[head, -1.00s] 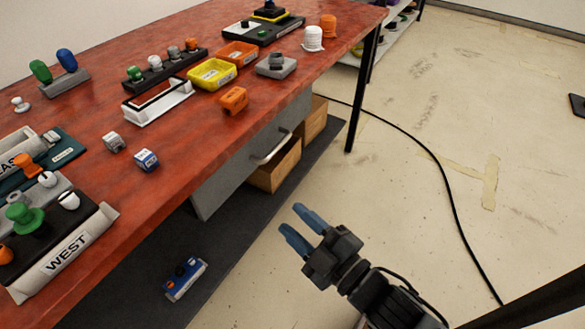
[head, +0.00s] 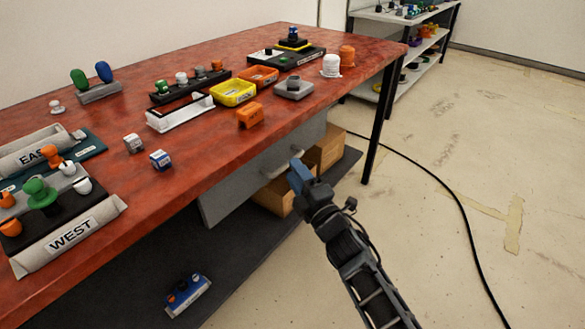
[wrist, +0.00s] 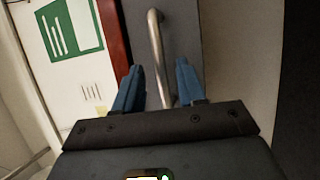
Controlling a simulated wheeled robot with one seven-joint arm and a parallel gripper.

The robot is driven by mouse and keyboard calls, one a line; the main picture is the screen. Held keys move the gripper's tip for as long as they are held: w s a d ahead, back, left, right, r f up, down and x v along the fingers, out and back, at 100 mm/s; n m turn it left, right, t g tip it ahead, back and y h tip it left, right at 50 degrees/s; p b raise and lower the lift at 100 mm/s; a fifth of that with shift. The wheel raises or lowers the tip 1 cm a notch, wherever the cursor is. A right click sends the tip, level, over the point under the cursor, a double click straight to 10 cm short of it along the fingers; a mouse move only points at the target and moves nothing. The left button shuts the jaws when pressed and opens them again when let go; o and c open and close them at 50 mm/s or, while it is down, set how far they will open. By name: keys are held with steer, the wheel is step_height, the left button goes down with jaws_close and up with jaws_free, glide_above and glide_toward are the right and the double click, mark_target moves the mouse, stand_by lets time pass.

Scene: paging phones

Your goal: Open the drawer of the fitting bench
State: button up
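The fitting bench (head: 130,205) has a red top, and its grey drawer (head: 232,192) hangs under the front edge. The drawer looks closed. I see no clear contact, and I cannot tell how deep the bar sits between the fingers.
Cardboard boxes (head: 326,150) stand on the dark lower shelf (head: 120,285) behind and below the drawer. A blue control box (head: 187,296) lies on that shelf. A bench leg (head: 383,120) stands to the right. A black cable (head: 452,200) crosses the open floor.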

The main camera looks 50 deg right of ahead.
steer(key=shift+x, duration=1.2)
jaws_close()
